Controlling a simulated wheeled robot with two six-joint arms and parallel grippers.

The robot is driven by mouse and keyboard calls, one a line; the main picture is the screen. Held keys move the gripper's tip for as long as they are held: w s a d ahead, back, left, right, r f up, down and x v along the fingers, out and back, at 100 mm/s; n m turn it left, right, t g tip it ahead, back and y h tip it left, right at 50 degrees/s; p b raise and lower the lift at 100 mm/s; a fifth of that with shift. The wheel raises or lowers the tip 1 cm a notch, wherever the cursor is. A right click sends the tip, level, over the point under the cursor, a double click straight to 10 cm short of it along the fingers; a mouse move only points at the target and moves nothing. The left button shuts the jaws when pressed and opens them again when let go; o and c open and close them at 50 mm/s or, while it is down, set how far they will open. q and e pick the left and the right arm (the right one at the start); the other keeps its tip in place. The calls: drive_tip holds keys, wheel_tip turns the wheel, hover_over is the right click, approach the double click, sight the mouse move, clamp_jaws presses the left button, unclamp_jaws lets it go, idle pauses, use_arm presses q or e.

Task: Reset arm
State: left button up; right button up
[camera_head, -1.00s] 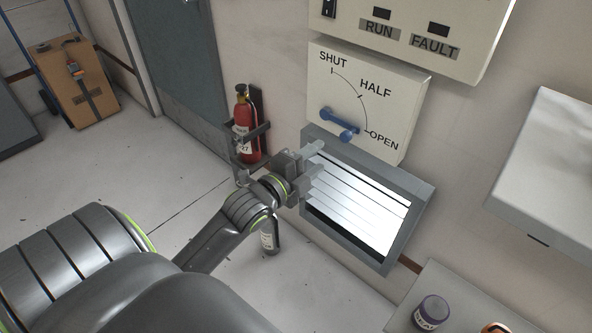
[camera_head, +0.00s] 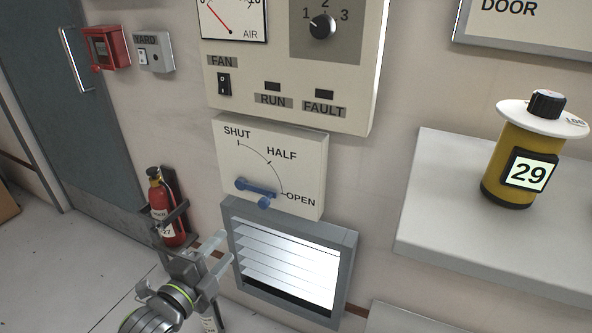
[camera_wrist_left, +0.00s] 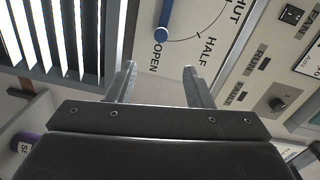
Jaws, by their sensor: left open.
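The blue lever (camera_head: 255,190) sits on a cream dial panel (camera_head: 300,160) marked SHUT, HALF and OPEN. It points at OPEN. In the left wrist view the lever (camera_wrist_left: 164,40) lies ahead of my fingers, its end by the word OPEN. My left gripper (camera_head: 220,254) is open and empty, below and left of the lever and apart from it, in front of the left side of the louvre vent (camera_head: 228,222). In the left wrist view both fingers (camera_wrist_left: 160,78) stand apart with nothing between them. My right gripper is out of view.
Above the dial is a panel with a FAN switch (camera_head: 224,84), RUN and FAULT windows and a rotary knob (camera_head: 322,26). A fire extinguisher (camera_head: 165,210) hangs on the left. A shelf (camera_head: 450,215) with a yellow canister (camera_head: 518,150) juts out on the right.

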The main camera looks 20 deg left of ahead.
use_arm(q)
drive_tip(key=s+a+f+n+g+y, duration=0.1)
drive_tip(key=s+f+n+g, duration=0.35)
drive_tip(key=f, duration=0.55)
drive_tip(key=s+f+n+g+y, duration=0.1)
drive_tip(key=s+f+n+g, duration=0.3)
drive_tip(key=f, duration=0.7)
drive_tip(key=s+a+f+n+g+y, duration=0.1)
drive_tip(key=s+f+n+g, duration=0.3)
drive_tip(key=f, duration=0.6)
drive_tip(key=s+d+f+n+g+h, duration=0.2)
drive_tip(key=s+d+f+n+g, duration=0.3)
drive_tip(key=s+f, duration=0.55)
drive_tip(key=s+a+t+y+p, duration=0.1)
drive_tip(key=s+a+p, duration=0.2)
drive_tip(key=s+p, duration=0.9)
drive_tip(key=p, duration=0.5)
drive_tip(key=shift+r, duration=0.35)
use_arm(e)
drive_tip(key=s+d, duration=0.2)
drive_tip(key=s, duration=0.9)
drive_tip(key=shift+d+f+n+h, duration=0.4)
